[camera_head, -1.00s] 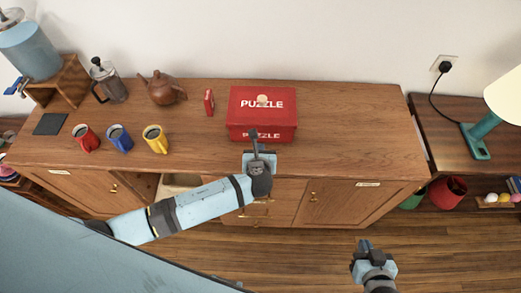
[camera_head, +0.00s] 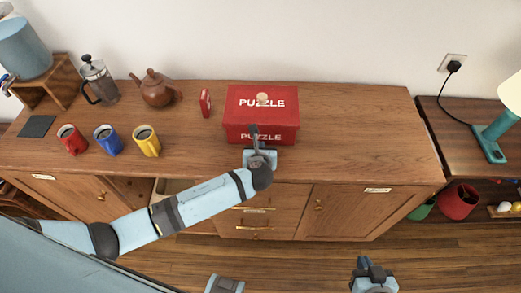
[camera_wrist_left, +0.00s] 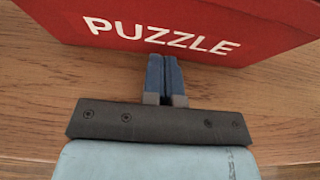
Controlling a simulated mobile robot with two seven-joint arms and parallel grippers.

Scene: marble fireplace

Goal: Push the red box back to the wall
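The red box (camera_head: 261,105) labelled PUZZLE stands on the wooden sideboard, near its back edge, with a small pale knob on its lid. My left gripper (camera_head: 254,134) is at the middle of the box's front face. In the left wrist view the fingers (camera_wrist_left: 164,68) are together with nothing between them, and their tips are at the lower edge of the red box (camera_wrist_left: 200,25); whether they touch it I cannot tell. My right gripper (camera_head: 370,268) is low at the right, over the floor and away from the sideboard; its fingers are too small to judge.
Red, blue and yellow mugs (camera_head: 146,141) stand at the left. The sideboard (camera_head: 365,130) is bare right of the box.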

